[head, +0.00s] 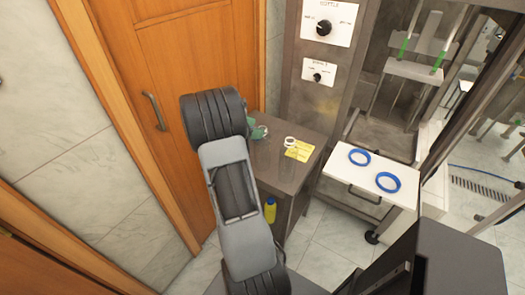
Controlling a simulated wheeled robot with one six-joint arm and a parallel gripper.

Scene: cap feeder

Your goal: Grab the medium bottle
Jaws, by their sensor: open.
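One bottle-like yellow object with a dark top (270,210) shows low down beside my arm, below the level of the brown table top. It looks upright, and my arm is close to its left edge in the picture. I cannot tell from its size whether it is the medium bottle. No other bottle is clear in view. My grey and black arm rises through the middle of the view and covers part of the table. My gripper does not show; its end of the arm is hidden or out of view.
The brown table (312,138) holds a yellow card (299,151), a white ring (290,142) and a green item (258,132) partly behind my arm. A white board (366,190) with two blue rings (388,182) is at right. A wooden door (165,70) stands left.

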